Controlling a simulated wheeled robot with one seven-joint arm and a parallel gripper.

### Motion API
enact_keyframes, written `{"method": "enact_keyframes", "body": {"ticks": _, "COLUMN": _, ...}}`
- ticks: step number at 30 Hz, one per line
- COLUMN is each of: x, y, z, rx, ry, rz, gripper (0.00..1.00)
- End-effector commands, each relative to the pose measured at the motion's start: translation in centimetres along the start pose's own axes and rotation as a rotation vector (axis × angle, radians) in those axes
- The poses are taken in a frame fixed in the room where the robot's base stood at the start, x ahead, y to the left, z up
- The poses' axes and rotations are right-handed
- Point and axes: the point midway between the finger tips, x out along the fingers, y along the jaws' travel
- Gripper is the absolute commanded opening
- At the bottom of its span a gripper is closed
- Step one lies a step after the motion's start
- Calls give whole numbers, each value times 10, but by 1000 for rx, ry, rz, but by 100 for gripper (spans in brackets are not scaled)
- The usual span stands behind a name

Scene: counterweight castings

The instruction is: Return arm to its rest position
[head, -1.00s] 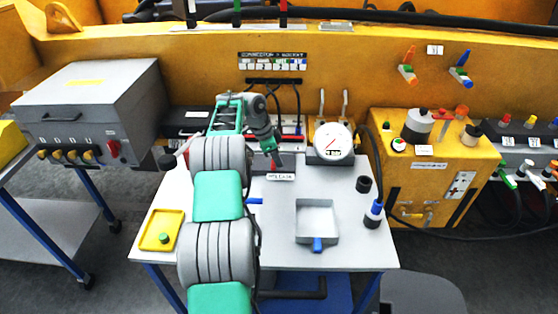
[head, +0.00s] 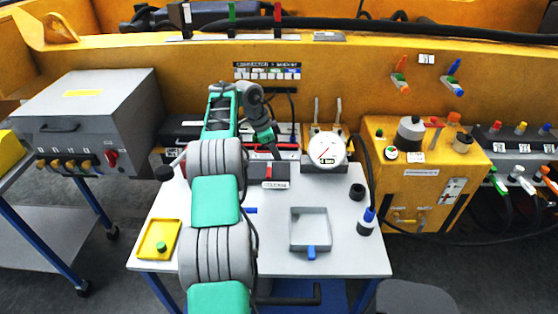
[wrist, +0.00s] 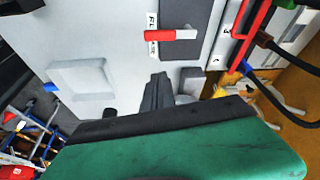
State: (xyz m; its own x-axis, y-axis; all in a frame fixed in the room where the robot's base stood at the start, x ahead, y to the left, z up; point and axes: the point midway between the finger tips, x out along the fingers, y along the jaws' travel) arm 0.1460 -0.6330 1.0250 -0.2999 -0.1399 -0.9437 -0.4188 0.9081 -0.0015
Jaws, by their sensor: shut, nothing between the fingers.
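My gripper (head: 275,152) is at the back of the white worktable (head: 275,258) in the head view, at the end of my raised grey and green arm. It is above the table, close to the small dark block with a red handle (head: 268,172). In the wrist view my gripper (wrist: 157,92) shows as dark fingers close together with nothing between them. The red and white handle (wrist: 172,35) on the dark plate lies apart from the fingers there.
A gauge (head: 326,149) stands at the table's back right. A grey open tray (head: 310,229), a yellow tray (head: 158,239) and a blue-capped bottle (head: 367,221) are on the table. A grey box (head: 85,115) stands left; a yellow cabinet (head: 426,165) stands right.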

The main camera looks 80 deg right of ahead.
Motion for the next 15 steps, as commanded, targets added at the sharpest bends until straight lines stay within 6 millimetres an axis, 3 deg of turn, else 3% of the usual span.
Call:
{"method": "enact_keyframes", "body": {"ticks": 1, "x": -14, "y": -1, "z": -3, "rx": 1, "ry": 0, "rz": 1, "gripper": 0}}
{"method": "enact_keyframes", "body": {"ticks": 3, "x": -20, "y": -1, "z": -2, "rx": 1, "ry": 0, "rz": 1, "gripper": 0}}
{"method": "enact_keyframes", "body": {"ticks": 15, "x": -22, "y": -2, "z": 2, "rx": -2, "ry": 0, "rz": 0, "gripper": 0}}
